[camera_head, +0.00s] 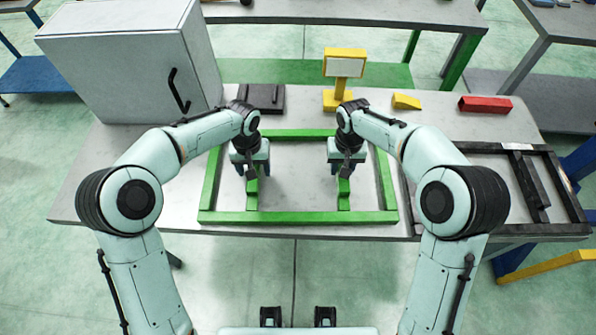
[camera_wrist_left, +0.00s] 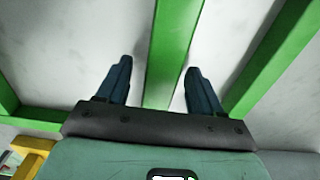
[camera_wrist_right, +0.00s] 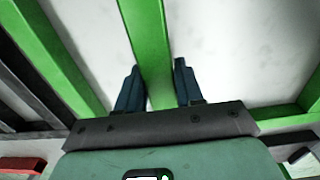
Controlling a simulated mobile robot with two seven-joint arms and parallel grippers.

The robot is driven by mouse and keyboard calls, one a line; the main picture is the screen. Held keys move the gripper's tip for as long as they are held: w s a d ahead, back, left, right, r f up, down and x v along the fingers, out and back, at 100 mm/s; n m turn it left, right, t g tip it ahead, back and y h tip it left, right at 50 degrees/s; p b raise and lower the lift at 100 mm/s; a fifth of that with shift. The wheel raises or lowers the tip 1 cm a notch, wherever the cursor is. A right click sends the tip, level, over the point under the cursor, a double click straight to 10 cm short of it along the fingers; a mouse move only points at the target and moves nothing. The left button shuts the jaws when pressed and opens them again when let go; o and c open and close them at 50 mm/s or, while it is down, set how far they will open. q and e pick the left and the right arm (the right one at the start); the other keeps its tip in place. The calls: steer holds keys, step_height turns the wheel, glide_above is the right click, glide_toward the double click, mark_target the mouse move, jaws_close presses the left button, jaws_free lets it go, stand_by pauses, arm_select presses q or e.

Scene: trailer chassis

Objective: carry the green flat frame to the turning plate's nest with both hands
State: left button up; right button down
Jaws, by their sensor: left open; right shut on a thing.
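The green flat frame (camera_head: 300,217) lies on the grey table. It is a rectangle with two inner crossbars. My left gripper (camera_head: 252,175) is over the left crossbar. In the left wrist view its fingers (camera_wrist_left: 157,70) stand open on either side of the green bar (camera_wrist_left: 172,50), with a gap on each side. My right gripper (camera_head: 345,172) is shut on the right crossbar. In the right wrist view its fingers (camera_wrist_right: 158,72) press close to the green bar (camera_wrist_right: 148,40). The turning plate's nest cannot be made out for certain.
A black rectangular frame (camera_head: 572,190) with an inner bar lies right of the green frame. A grey cabinet (camera_head: 125,75) stands at the back left. A dark flat block (camera_head: 265,96), a yellow stand (camera_head: 343,68), a yellow wedge (camera_head: 406,101) and a red block (camera_head: 485,104) line the back.

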arm_select(q)
step_height(320, 180, up, 11)
steer(key=shift+r+p, duration=0.1)
steer(key=shift+p, duration=0.4)
arm_select(e)
steer(key=shift+w+r, duration=0.2)
steer(key=shift+r, duration=0.3)
steer(key=shift+w+r, duration=0.15)
steer(key=shift+r, duration=0.3)
steer(key=c, duration=0.6)
jaws_free()
arm_select(q)
steer(key=shift+w+r+p, duration=0.25)
steer(key=shift+r+p, duration=0.15)
steer(key=shift+r, duration=0.25)
steer(key=shift+w+r+p, duration=0.2)
steer(key=shift+r+p, duration=0.2)
steer(key=shift+r, duration=0.2)
arm_select(e)
step_height(320, 180, up, 13)
steer(key=shift+s+r, duration=0.15)
